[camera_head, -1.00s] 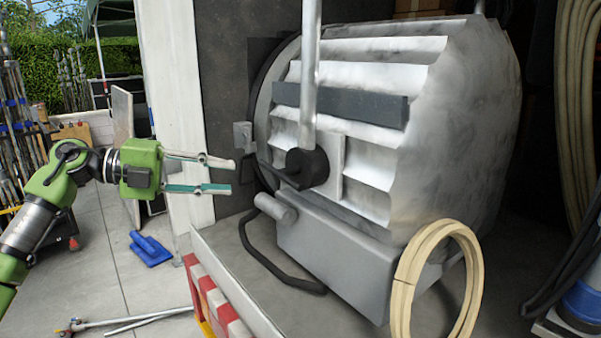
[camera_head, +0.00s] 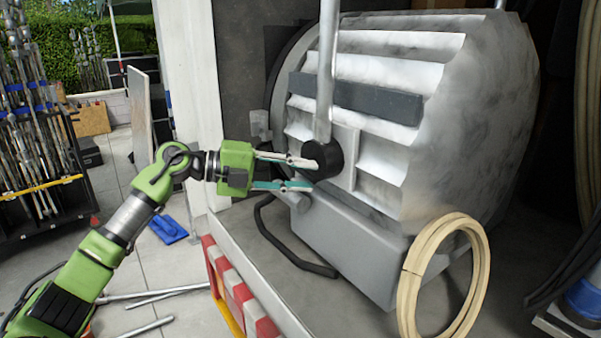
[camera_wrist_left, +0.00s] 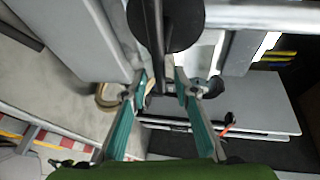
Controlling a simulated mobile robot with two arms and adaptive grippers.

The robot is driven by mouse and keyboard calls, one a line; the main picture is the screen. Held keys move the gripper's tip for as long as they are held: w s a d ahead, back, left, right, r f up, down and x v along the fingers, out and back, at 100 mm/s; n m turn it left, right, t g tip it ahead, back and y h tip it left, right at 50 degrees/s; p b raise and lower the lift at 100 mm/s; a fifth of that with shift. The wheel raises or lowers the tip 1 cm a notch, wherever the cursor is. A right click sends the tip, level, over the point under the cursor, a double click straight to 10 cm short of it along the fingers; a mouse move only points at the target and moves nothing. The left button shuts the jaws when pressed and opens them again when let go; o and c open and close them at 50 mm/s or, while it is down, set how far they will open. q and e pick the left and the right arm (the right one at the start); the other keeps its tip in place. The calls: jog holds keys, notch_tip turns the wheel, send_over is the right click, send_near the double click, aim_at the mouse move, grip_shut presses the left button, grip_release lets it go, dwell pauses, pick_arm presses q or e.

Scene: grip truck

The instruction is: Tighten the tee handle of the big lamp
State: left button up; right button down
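The big lamp (camera_head: 440,130) is a large silver ribbed housing on the truck bed. A silver pole meets its side at a round black hub (camera_head: 326,158). The dark tee handle at the hub is mostly hidden by my gripper in the head view. In the left wrist view a dark bar (camera_wrist_left: 157,60), seemingly the tee handle, runs down from the black disc and lies between my fingers. My left gripper (camera_head: 312,175) is open in front of the hub, one finger on each side of the bar. I cannot tell whether they touch. My right gripper is out of view.
A coiled cream hose (camera_head: 408,285) stands at the lamp's front right. A black cable (camera_head: 285,262) loops below the hub on the truck bed (camera_head: 250,250). A red and white striped edge (camera_head: 235,285) marks the bed's side. Racks of stands (camera_head: 35,130) are at left.

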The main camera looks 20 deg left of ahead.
pick_arm(q)
grip_shut()
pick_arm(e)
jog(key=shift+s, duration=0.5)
